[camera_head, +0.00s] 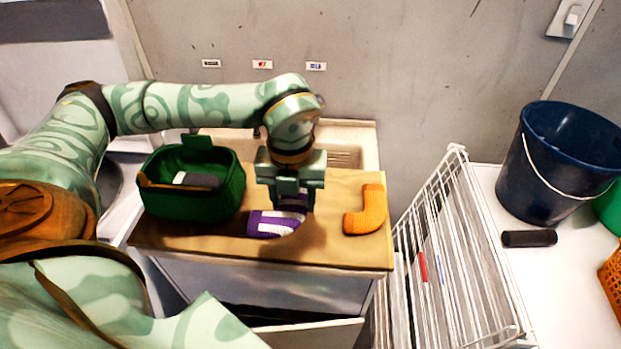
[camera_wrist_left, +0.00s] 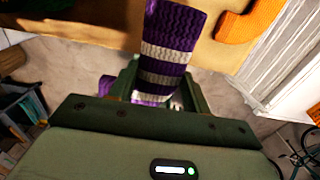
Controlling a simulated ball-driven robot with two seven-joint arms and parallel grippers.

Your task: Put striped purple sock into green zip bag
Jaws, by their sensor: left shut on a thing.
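The striped purple sock (camera_head: 266,224), purple with pale bands, is at the middle of the wooden board (camera_head: 340,252). My left gripper (camera_head: 291,205) is over it from above and shut on it. In the left wrist view the sock (camera_wrist_left: 172,40) passes between the fingers of the left gripper (camera_wrist_left: 160,95). I cannot tell whether the sock still touches the board. The green zip bag (camera_head: 190,205) stands open on the board, left of the gripper. A grey and white item (camera_head: 198,179) lies inside it. My right gripper is not in view.
An orange sock (camera_head: 367,210) lies on the board to the right; it also shows in the left wrist view (camera_wrist_left: 245,22). A white wire rack (camera_head: 470,230) stands right of the board. A dark blue bucket (camera_head: 560,165) and a black cylinder (camera_head: 528,239) are on the white surface.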

